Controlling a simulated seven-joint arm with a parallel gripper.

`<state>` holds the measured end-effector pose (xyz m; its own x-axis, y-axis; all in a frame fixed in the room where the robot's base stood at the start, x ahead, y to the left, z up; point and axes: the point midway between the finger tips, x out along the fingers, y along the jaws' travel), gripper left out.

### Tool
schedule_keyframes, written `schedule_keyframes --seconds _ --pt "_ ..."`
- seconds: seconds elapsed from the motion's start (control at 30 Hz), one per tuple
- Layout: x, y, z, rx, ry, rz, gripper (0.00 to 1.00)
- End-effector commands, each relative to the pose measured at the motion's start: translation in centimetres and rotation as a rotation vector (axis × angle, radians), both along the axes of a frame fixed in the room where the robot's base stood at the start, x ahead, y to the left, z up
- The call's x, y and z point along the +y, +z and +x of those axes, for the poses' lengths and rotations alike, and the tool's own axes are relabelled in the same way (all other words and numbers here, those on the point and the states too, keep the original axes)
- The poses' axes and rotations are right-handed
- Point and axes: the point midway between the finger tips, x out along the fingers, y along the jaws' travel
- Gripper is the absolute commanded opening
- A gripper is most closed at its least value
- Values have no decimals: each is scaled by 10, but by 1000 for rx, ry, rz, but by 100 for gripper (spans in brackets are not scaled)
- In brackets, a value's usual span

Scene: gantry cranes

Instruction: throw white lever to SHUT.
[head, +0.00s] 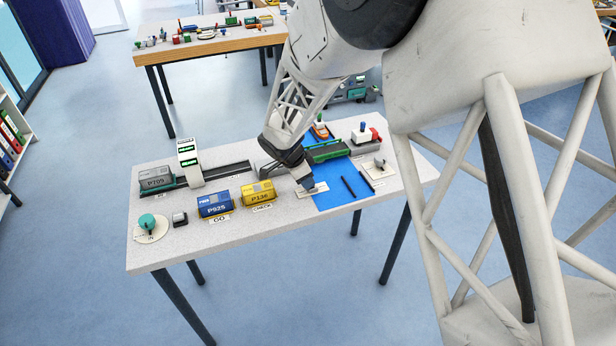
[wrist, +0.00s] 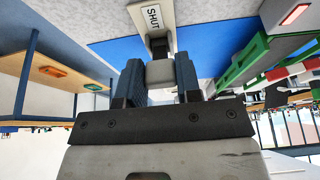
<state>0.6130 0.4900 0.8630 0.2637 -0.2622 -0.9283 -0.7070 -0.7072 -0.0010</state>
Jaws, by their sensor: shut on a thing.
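In the wrist view the white lever's pale end (wrist: 160,72) sits between the two dark blue fingers of my gripper (wrist: 160,84), which is shut on it. A pale plate with a SHUT label (wrist: 152,18) lies just beyond the lever. In the head view my gripper (head: 307,184) is down at a small pale plate (head: 316,193) at the front of the table, on the left edge of the blue mat. There the fingers hide most of the lever, and its exact angle cannot be told.
On the table (head: 170,255), a yellow container (head: 258,194) and a blue container (head: 214,206) stand left of my gripper.

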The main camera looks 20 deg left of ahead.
Motion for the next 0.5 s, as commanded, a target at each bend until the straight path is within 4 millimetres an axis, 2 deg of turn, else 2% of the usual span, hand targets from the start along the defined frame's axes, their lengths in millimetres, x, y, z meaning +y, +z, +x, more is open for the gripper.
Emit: schedule_keyframes --seconds 0.5 --pt "4 -3 -4 -77 0 -77 8"
